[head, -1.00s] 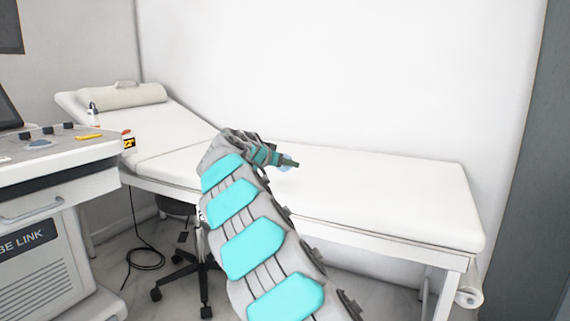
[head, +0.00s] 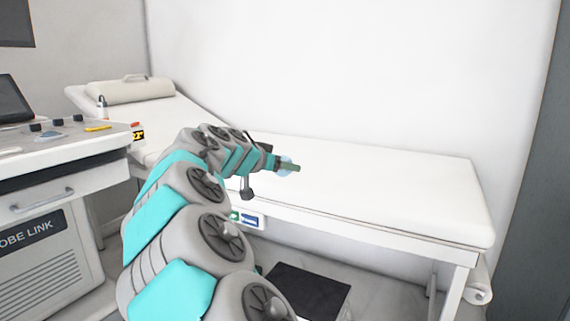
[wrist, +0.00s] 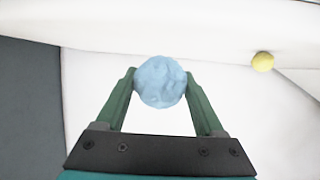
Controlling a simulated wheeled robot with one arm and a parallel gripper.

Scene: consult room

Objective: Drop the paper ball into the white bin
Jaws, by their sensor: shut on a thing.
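The paper ball, light blue and crumpled, (wrist: 161,82) is held between the green fingertips of my gripper (wrist: 160,88) in the wrist view. In the head view my gripper (head: 291,167) is at the end of my outstretched arm, in front of the white couch, with a bit of pale blue ball showing behind the finger. I cannot make out a white bin for certain. A dark square shape with a pale edge (head: 306,289) is on the floor below the couch, partly hidden by my arm.
The long white couch (head: 400,190) runs along the wall. A cart with a control panel (head: 55,180) stands at left. A small white box with coloured labels (head: 249,219) shows under the couch edge. A yellow round thing (wrist: 262,62) is in the wrist view.

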